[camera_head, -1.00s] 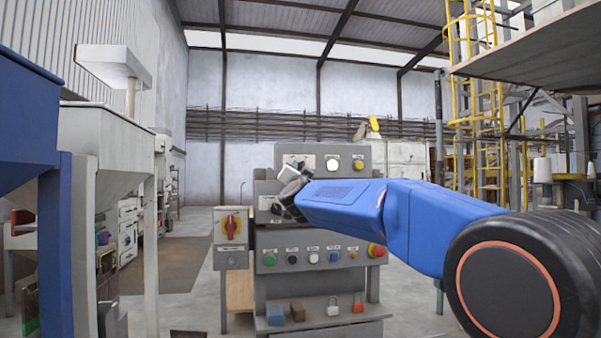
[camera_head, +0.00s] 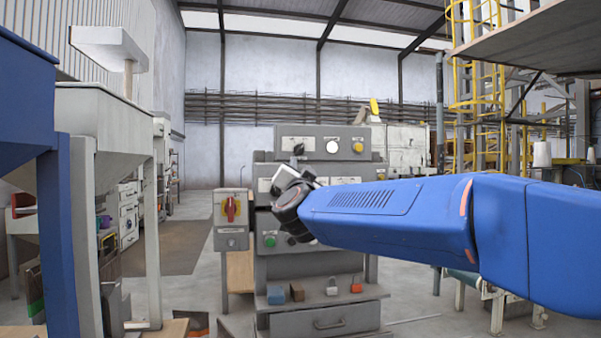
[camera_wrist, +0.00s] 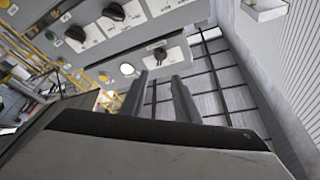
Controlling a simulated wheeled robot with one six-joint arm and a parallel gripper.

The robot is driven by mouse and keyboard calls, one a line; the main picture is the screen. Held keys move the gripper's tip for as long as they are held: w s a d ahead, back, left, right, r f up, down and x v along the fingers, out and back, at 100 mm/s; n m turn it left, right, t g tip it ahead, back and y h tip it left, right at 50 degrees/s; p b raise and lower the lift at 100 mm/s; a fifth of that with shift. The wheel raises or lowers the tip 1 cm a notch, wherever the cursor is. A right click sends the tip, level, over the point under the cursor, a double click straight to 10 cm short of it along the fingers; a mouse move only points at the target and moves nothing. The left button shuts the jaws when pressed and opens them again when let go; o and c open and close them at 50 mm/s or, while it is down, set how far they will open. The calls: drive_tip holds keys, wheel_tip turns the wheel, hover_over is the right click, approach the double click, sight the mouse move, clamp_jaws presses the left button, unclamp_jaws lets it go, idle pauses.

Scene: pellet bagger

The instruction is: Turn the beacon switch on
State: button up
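A black rotary switch (camera_wrist: 160,54) sits on the top grey panel, at the end of a row with a white lamp (camera_wrist: 127,69) and a yellow button (camera_wrist: 104,77); its label is too small to read. In the head view, the switch (camera_head: 298,149) is at the panel's left. My gripper (camera_wrist: 160,76) is open and empty in the wrist view. Its two fingers point at the switch, one toward each side, with a gap seeming to remain before it. In the head view, my gripper (camera_head: 297,162) is just below the switch, its fingers hard to make out.
Below are more black knobs (camera_wrist: 113,12) and a green button (camera_head: 269,241), partly hidden by my arm. Padlocks (camera_head: 332,287) and small blocks lie on the lower shelf.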

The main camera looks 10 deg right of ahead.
drive_tip(key=shift+v, duration=1.05)
